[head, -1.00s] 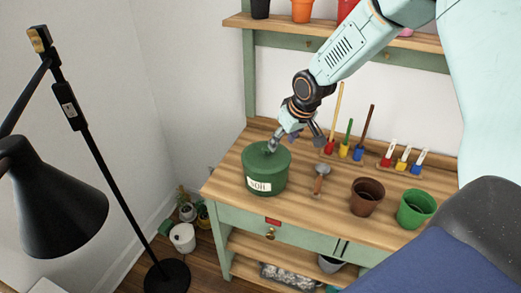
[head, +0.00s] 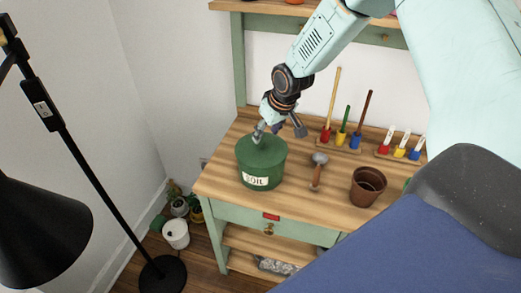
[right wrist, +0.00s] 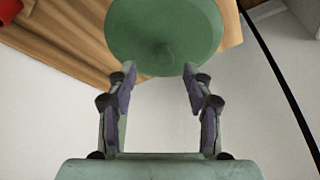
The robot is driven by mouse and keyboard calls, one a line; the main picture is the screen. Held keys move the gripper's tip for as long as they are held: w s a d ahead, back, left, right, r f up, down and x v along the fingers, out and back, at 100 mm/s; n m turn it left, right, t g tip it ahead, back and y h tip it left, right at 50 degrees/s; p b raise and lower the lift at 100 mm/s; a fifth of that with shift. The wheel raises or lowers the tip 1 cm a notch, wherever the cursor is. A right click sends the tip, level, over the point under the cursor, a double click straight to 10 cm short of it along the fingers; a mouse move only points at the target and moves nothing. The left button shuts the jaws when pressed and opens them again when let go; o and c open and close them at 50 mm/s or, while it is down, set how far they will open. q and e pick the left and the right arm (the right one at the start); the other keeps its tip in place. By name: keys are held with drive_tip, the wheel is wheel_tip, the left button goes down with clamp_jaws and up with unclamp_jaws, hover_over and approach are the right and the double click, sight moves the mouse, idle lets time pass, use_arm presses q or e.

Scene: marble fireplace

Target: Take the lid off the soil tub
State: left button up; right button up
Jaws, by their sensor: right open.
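The green soil tub (head: 260,176), with a white "SOIL" label, stands upright near the left end of the wooden bench. Its round green lid (head: 268,153) is on top, and it also shows at the top of the right wrist view (right wrist: 165,18). My right gripper (head: 278,133) is open over the back of the lid. In the right wrist view its two fingers (right wrist: 160,80) are spread, with the lid's near edge just beyond and between their tips. Nothing is held. I cannot tell whether a finger touches the lid. My left gripper is out of view.
Upright tools (head: 342,137) and small labelled markers (head: 400,148) stand in racks behind. A black floor lamp (head: 45,230) stands at the left.

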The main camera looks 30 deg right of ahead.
sight(262, 140)
drive_tip(key=x, duration=0.1)
drive_tip(key=b+x, duration=0.1)
drive_tip(key=x, duration=0.1)
drive_tip(key=shift+s+a, duration=0.1)
drive_tip(key=shift+a, duration=0.15)
drive_tip(key=shift+f+b, duration=0.15)
drive_tip(key=shift+b, duration=0.2)
drive_tip(key=shift+w+f, duration=0.15)
drive_tip(key=shift+w, duration=0.2)
drive_tip(key=shift+c, duration=0.5)
drive_tip(key=shift+s, duration=0.15)
drive_tip(key=c, duration=0.3)
clamp_jaws()
